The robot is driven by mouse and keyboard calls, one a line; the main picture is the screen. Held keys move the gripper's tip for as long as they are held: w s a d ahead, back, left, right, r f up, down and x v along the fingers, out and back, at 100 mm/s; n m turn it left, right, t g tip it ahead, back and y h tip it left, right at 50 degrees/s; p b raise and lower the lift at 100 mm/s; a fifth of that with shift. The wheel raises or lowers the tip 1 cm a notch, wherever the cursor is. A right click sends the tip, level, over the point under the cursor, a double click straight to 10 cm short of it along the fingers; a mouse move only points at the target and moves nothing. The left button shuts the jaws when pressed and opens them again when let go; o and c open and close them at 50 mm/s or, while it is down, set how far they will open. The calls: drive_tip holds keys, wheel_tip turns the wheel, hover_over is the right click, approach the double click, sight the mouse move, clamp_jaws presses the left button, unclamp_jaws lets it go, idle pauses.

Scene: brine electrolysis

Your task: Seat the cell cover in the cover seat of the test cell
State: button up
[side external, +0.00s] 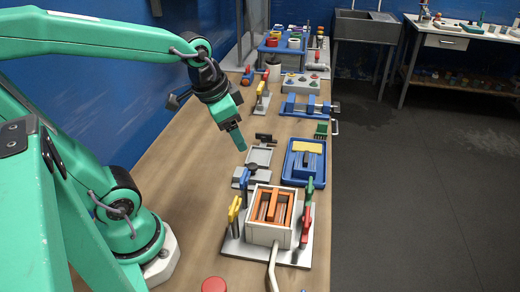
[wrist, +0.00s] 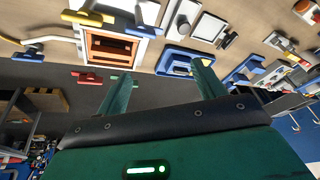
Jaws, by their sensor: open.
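The test cell (side external: 248,232) is a pale box on a grey base plate, open at the top with orange frames inside. It also shows in the wrist view (wrist: 84,44), at the upper left. A grey plate with a dark knob (side external: 252,168), which looks like the cell cover, lies on the bench just behind the cell. It also shows in the wrist view (wrist: 184,26). My gripper (side external: 240,146) is above the bench, higher than the plate and apart from it. In the wrist view its two fingers (wrist: 163,82) are spread with nothing between them.
Yellow, blue, green and red clamps (side external: 234,210) surround the cell. A blue tray (side external: 290,172) with a yellow item lies right of the plate. A grey frame (side external: 260,155) lies behind it. A red round object (side external: 214,285) is at the front. Bare bench lies left of the plate.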

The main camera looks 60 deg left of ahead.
drive_tip(key=w+a+f+m+g, duration=0.2)
drive_tip(key=w+a+f+m, duration=0.1)
drive_tip(key=w+f, duration=0.3)
drive_tip(key=m+g, duration=0.2)
drive_tip(key=m, duration=0.1)
hover_over(252, 165)
drive_tip(key=f, duration=0.7)
drive_tip(key=shift+s+d, duration=0.1)
drive_tip(key=shift+d, duration=0.15)
drive_tip(key=shift+a+f, duration=0.15)
drive_tip(key=shift+f, duration=4.2)
drive_tip(key=c, duration=1.1)
drive_tip(key=shift+c, duration=0.2)
drive_tip(key=shift+r, duration=0.2)
